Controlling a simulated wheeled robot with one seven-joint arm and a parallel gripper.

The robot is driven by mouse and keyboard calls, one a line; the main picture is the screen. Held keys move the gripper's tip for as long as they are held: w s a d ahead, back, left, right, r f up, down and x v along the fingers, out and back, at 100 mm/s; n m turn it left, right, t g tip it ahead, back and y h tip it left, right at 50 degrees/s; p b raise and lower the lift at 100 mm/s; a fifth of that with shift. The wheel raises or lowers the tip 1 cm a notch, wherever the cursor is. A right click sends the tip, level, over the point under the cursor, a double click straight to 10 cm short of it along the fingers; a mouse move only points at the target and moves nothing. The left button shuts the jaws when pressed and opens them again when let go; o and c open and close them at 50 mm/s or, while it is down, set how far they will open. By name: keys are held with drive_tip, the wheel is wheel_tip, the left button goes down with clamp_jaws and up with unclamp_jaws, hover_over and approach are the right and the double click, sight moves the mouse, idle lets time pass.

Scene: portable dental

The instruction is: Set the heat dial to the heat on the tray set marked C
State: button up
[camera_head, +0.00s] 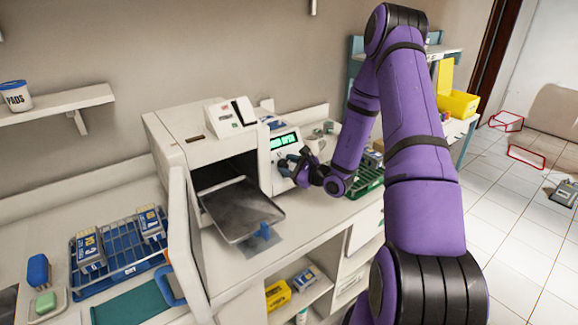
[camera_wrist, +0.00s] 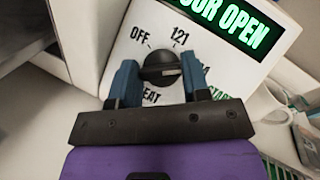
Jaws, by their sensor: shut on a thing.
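The black heat dial (camera_wrist: 159,66) sits on the white steriliser's sloped front panel (camera_wrist: 214,52). Around it I read OFF, 121, a partly covered number ending in 4, and HEAT partly covered. My gripper (camera_wrist: 158,78) is shut on the dial, one blue finger on each side. A faint light mark shows on the dial's right side; its exact setting is unclear. In the head view my gripper (camera_head: 291,168) is at the panel, right of the open chamber. Blue-labelled packs (camera_head: 90,250) stand in a blue wire tray (camera_head: 122,262) at left; I cannot read a C.
The green display (camera_wrist: 232,22) ends in "OR OPEN". The steriliser door (camera_head: 186,235) stands open, with a metal tray (camera_head: 240,212) sticking out. A START label (camera_wrist: 222,93) is beside my right finger. A green rack (camera_head: 369,182) lies right of my gripper.

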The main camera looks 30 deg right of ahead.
drive_tip(key=shift+m+t+h, duration=0.3)
drive_tip(key=shift+m+h, duration=0.1)
drive_tip(key=shift+m, duration=0.4)
drive_tip(key=o, duration=0.9)
drive_tip(key=v, duration=1)
drive_tip(key=shift+s, duration=0.4)
